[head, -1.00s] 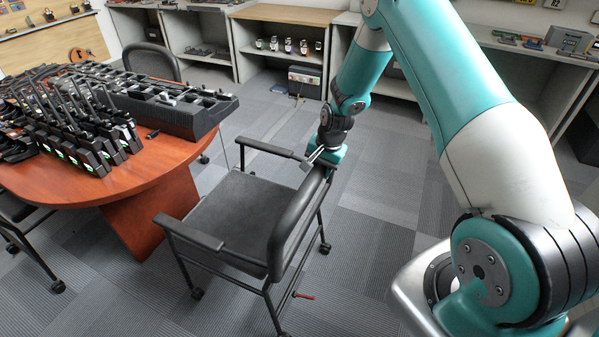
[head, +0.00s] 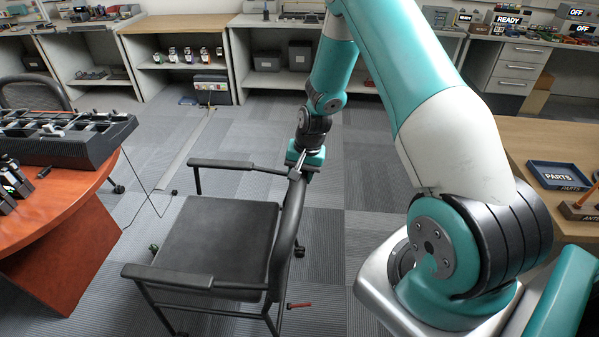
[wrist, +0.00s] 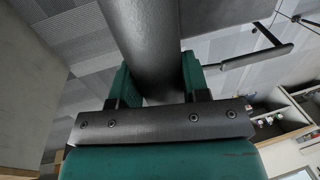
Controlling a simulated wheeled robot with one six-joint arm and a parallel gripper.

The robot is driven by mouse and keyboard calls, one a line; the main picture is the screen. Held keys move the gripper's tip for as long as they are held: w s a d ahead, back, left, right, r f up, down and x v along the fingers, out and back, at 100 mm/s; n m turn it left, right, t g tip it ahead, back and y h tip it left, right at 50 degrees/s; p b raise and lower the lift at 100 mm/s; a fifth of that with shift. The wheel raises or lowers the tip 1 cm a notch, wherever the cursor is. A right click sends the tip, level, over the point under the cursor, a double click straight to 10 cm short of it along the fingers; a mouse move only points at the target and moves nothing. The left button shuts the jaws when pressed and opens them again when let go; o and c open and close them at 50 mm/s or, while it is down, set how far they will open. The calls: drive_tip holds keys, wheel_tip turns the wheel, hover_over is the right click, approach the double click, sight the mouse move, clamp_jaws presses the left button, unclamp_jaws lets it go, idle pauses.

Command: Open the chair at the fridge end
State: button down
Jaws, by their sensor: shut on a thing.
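A black office chair (head: 220,236) with armrests and casters stands on the carpet to the right of the round wooden table (head: 75,235). Its seat faces the table and its backrest (head: 287,236) is on the right. My gripper (head: 298,170) is shut on the top of the backrest near its far end. In the wrist view the dark backrest (wrist: 150,45) passes between the two green fingers (wrist: 155,85), and an armrest (wrist: 250,52) shows to the right. No fridge is recognisable in these views.
A charger rack (head: 65,145) lies on the table. A cable and a small green thing (head: 153,248) lie on the floor, and a red-handled tool (head: 298,305) lies by the chair. A desk with a PARTS tray (head: 560,175) stands right.

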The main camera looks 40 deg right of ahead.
drive_tip(key=shift+a, duration=0.1)
drive_tip(key=c, duration=0.6)
unclamp_jaws()
drive_tip(key=shift+r, duration=0.25)
drive_tip(key=r, duration=0.5)
drive_tip(key=s+d+r+b, duration=0.1)
drive_tip(key=r, duration=0.5)
drive_tip(key=s+d+r, duration=0.1)
drive_tip(key=r, duration=0.4)
drive_tip(key=shift+s+d+r, duration=0.15)
drive_tip(key=shift+d+r, duration=0.1)
drive_tip(key=shift+a, duration=0.1)
